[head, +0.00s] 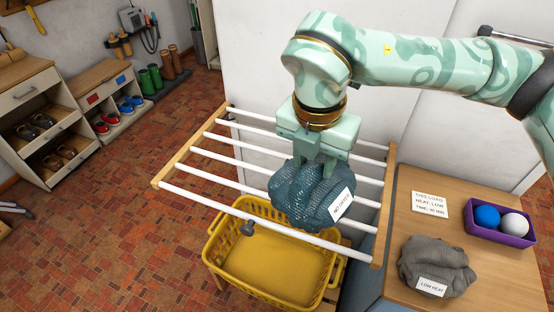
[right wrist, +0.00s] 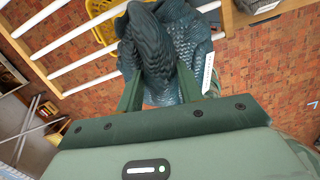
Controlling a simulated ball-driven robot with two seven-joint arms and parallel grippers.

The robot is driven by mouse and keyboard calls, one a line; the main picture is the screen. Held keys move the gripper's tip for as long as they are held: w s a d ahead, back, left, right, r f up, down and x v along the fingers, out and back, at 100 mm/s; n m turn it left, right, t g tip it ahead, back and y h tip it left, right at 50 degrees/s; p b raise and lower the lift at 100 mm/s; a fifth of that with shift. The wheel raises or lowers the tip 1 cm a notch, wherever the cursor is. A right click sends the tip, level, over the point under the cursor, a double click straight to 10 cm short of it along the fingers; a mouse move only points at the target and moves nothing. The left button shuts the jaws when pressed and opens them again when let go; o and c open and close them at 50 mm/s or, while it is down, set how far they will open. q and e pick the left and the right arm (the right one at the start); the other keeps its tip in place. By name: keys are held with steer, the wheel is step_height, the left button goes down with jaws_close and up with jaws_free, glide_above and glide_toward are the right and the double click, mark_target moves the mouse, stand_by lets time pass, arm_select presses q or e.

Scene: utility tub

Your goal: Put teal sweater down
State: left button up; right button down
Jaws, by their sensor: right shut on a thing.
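The teal sweater (head: 303,197), a bunched knit bundle with a white "NO DRYER" tag (head: 342,205), is gripped by my right gripper (head: 322,165). In the head view it appears over the right part of the drying rack's white bars (head: 212,201); I cannot tell whether it touches them. In the right wrist view the sweater (right wrist: 160,50) sits between the two green fingers, which are shut on it. My left gripper is not in view.
A yellow basket (head: 216,262) stands below the rack's front. On the wooden counter (head: 393,285) at right lie a grey garment (head: 437,262) tagged "LOW HEAT", a card (head: 430,205) and a purple box (head: 499,238) with balls. The rack's left bars are bare.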

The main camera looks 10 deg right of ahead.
steer(key=r+n, duration=0.1)
steer(key=a+n, duration=0.1)
steer(key=n, duration=0.1)
steer(key=shift+s+r, duration=0.1)
steer(key=shift+r, duration=0.25)
steer(key=shift+n, duration=0.5)
steer(key=w+f, duration=0.1)
steer(key=w, duration=0.1)
steer(key=w+f, duration=0.1)
steer(key=w, duration=0.2)
steer(key=w+f, duration=0.1)
steer(key=w, duration=0.1)
steer(key=shift+w+d+f, duration=0.2)
steer(key=shift+w+d, duration=0.1)
steer(key=shift+d, duration=0.1)
steer(key=shift+w+d+f, duration=0.15)
steer(key=shift+w+f, duration=0.9)
steer(key=shift+f, duration=0.55)
steer(key=shift+w+d+f, duration=0.2)
steer(key=shift+w+f, duration=0.8)
steer(key=shift+f, duration=0.6)
steer(key=shift+w+d+f, duration=0.15)
steer(key=shift+w+f, duration=0.9)
steer(key=shift+f, duration=0.55)
steer(key=shift+f, duration=0.15)
steer(key=c, duration=0.9)
jaws_free()
